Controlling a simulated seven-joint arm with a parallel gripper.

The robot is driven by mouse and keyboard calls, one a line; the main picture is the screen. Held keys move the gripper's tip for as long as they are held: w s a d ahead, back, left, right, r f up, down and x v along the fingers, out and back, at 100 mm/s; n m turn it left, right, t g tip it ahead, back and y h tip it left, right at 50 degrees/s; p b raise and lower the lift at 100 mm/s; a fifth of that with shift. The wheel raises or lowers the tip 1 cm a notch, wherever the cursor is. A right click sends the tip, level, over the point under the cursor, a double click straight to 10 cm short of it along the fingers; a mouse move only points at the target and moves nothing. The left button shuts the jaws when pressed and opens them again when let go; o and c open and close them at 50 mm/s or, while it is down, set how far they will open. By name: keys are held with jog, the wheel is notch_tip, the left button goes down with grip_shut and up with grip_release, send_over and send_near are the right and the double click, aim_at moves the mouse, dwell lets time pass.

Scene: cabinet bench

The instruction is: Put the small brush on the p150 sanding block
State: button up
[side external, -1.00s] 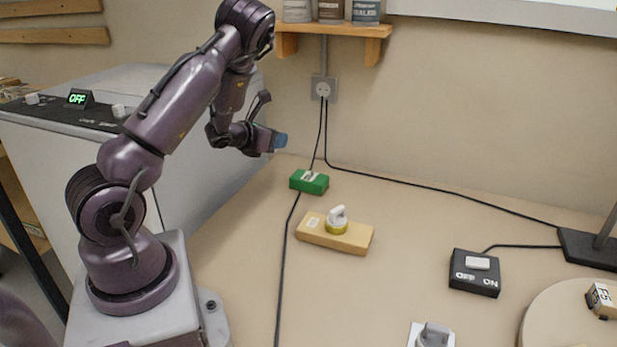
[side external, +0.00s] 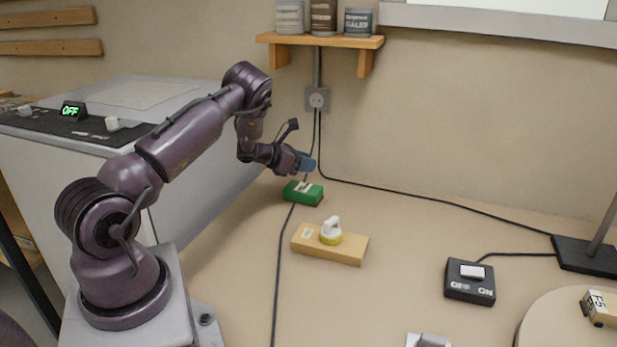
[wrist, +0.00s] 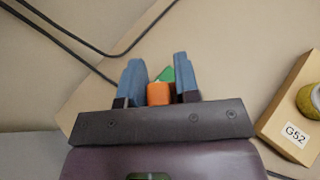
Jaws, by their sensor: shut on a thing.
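My gripper (side external: 306,166) is low over the green block (side external: 302,194) near the wall. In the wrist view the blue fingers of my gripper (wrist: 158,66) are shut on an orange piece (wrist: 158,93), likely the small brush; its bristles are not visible. A bit of green (wrist: 167,74) shows just past it. The green block has a pale label that I cannot read, so I cannot confirm it is the p150 sanding block. Whether the held piece touches the block cannot be told.
A tan block (side external: 345,250) marked G52 bears a round yellow and white knob (side external: 331,231). A black switch box (side external: 470,283), a lamp base (side external: 587,254) and a round board (side external: 560,322) are at the right. Cables run along the bench.

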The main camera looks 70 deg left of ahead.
aim_at(309, 186)
jog(key=shift+w+a+f, duration=0.35)
jog(key=shift+w+f, duration=0.05)
jog(key=shift+f, duration=0.25)
jog(key=shift+w+a+f, duration=0.3)
jog(key=shift+w+f, duration=0.05)
jog(key=shift+f, duration=1.7)
jog(key=shift+f, duration=0.15)
jog(key=o, duration=0.9)
